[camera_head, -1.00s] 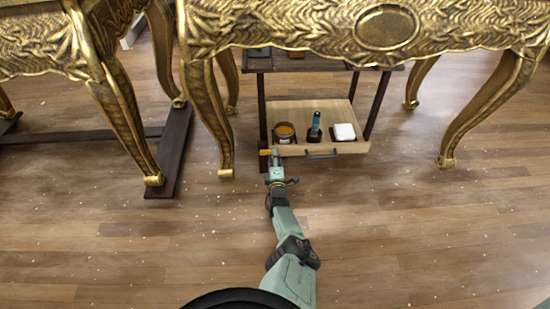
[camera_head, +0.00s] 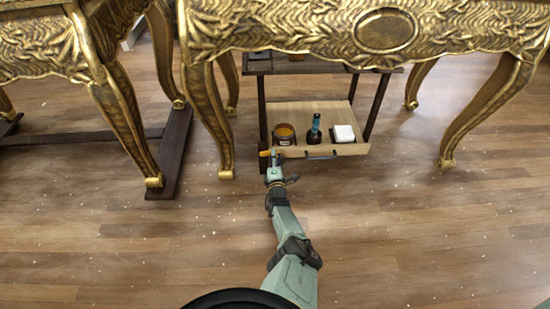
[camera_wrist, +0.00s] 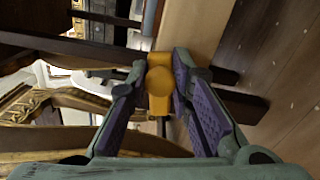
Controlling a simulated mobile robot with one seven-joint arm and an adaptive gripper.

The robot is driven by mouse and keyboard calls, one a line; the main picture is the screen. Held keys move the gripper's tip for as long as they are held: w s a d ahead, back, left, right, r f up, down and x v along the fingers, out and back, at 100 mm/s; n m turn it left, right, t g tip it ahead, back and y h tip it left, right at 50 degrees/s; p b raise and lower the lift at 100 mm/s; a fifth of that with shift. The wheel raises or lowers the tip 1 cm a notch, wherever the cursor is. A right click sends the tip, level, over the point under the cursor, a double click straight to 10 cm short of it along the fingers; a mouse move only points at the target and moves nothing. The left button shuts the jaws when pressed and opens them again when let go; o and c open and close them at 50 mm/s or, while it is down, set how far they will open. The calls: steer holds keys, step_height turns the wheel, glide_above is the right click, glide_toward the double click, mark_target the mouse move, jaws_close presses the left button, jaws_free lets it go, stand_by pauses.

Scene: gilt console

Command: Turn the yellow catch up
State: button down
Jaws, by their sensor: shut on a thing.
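The yellow catch (camera_wrist: 159,88) sits between the two purple-padded fingers of my gripper (camera_wrist: 160,95) in the wrist view. The fingers are shut on it, one on each side. In the head view the catch (camera_head: 264,153) is a small yellow piece at the left front corner of the wooden drawer (camera_head: 345,150). My gripper (camera_head: 274,158) reaches it from the front. Its exact turn is hard to tell in the head view, as the fingers partly cover it.
The drawer holds an amber jar (camera_head: 284,134), a dark bottle with a teal top (camera_head: 314,130) and a white block (camera_head: 344,133). A dark handle (camera_head: 321,156) is on its front. Gilt console legs (camera_head: 213,120) stand left and right. The floor in front is clear.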

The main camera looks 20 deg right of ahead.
mark_target(266, 151)
steer(key=r+n, duration=0.1)
steer(key=n, duration=0.1)
steer(key=n+p, duration=0.1)
steer(key=shift+w+a+r+n, duration=0.1)
steer(key=shift+a+r+n, duration=0.25)
steer(key=shift+r+n, duration=0.05)
steer(key=n+p, duration=0.1)
steer(key=n, duration=0.1)
steer(key=a+r+n+p, duration=0.1)
steer(key=n, duration=0.1)
steer(key=shift+w+a+r+n, duration=0.1)
steer(key=shift+w+r+n, duration=0.1)
steer(key=shift+n, duration=0.1)
steer(key=n, duration=0.1)
steer(key=a+n+p, duration=0.1)
steer(key=n, duration=0.1)
steer(key=shift+w+a+r, duration=0.15)
steer(key=shift+r, duration=0.15)
steer(key=shift+w+a+n, duration=0.15)
steer(key=shift+a+n, duration=0.25)
steer(key=shift+n, duration=0.65)
steer(key=shift+w+a+n, duration=0.1)
steer(key=shift+a+n, duration=0.25)
steer(key=shift+n, duration=0.7)
steer(key=c, duration=1.4)
jaws_free()
steer(key=shift+r, duration=0.2)
